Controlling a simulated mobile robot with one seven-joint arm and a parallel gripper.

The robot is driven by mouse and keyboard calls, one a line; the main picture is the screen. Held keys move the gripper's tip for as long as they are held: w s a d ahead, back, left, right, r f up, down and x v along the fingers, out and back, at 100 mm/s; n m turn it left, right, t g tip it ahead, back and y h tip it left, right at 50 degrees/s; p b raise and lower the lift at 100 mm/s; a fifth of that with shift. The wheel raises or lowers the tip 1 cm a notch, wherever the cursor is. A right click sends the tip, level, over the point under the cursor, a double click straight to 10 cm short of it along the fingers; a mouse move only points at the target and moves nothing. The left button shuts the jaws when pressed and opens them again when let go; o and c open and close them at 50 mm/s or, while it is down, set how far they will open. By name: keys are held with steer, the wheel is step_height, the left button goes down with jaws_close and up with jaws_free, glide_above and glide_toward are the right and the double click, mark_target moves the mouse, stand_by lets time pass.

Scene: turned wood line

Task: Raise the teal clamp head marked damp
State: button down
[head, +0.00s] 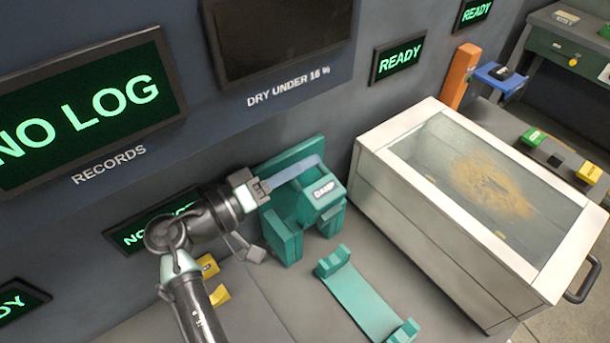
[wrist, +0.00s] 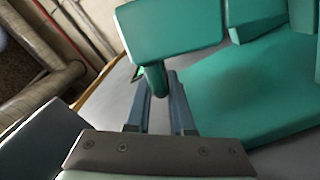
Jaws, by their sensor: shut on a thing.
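The teal clamp head (head: 322,193), marked DAMP, sits on a teal clamp stand (head: 284,236) against the back wall. My gripper (head: 314,162) reaches in from the left, its blue-grey fingers along the top of the head. In the wrist view the fingers (wrist: 160,88) are shut on a short teal stem (wrist: 154,79) under a teal block (wrist: 170,28). Whether the head is lifted off its seat cannot be told.
A teal cradle (head: 362,298) lies on the bench in front. A large pale box with a clear top (head: 408,208) stands to the right. Small yellow pieces (head: 207,266) are beside my arm. A screen above left reads NO LOG (head: 85,112).

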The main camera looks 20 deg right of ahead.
steer(key=shift+f, duration=0.35)
steer(key=c, duration=0.8)
jaws_free()
steer(key=shift+a, duration=0.1)
steer(key=shift+c, duration=0.2)
steer(key=shift+w+r, duration=0.1)
steer(key=shift+r, duration=0.1)
step_height(320, 180, up, 10)
steer(key=shift+f+b, duration=0.1)
steer(key=shift+b, duration=0.4)
